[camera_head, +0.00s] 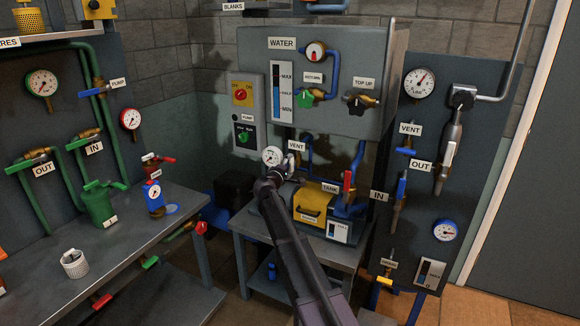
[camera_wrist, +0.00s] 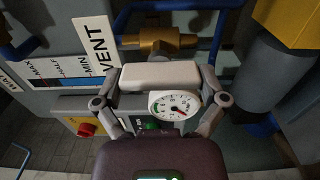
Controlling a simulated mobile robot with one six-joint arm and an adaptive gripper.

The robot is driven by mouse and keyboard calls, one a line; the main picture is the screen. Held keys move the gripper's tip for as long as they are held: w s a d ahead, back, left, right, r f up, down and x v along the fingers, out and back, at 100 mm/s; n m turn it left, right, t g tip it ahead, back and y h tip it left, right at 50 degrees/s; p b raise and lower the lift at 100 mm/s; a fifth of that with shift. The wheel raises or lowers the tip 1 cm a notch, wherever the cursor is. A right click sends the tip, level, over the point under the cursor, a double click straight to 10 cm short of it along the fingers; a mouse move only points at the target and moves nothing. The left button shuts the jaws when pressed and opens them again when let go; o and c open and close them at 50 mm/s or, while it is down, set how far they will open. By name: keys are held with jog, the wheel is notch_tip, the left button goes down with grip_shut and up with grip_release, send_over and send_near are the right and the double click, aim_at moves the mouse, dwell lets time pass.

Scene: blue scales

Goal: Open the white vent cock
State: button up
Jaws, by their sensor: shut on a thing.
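The white vent cock handle (camera_wrist: 160,75) lies crosswise between the fingers of my gripper (camera_wrist: 160,92) in the wrist view. The gripper is shut on it, with a finger at each end of the handle. A brass valve body (camera_wrist: 160,42) sits just beyond the handle, beside the VENT label (camera_wrist: 103,42). In the head view my gripper (camera_head: 281,171) is just below the VENT label (camera_head: 296,146), and it and my arm mostly hide the handle. Whether the cock is open cannot be told.
A round gauge (camera_head: 272,156) is close at the left of my gripper. A red-handled TANK valve (camera_head: 347,181) stands at the right. Blue pipes run near the brass valve.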

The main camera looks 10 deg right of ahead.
jog(key=o, duration=0.8)
jog(key=shift+s, duration=0.1)
jog(key=v, duration=1.1)
jog(key=shift+s+a, duration=0.25)
jog(key=shift+s, duration=0.05)
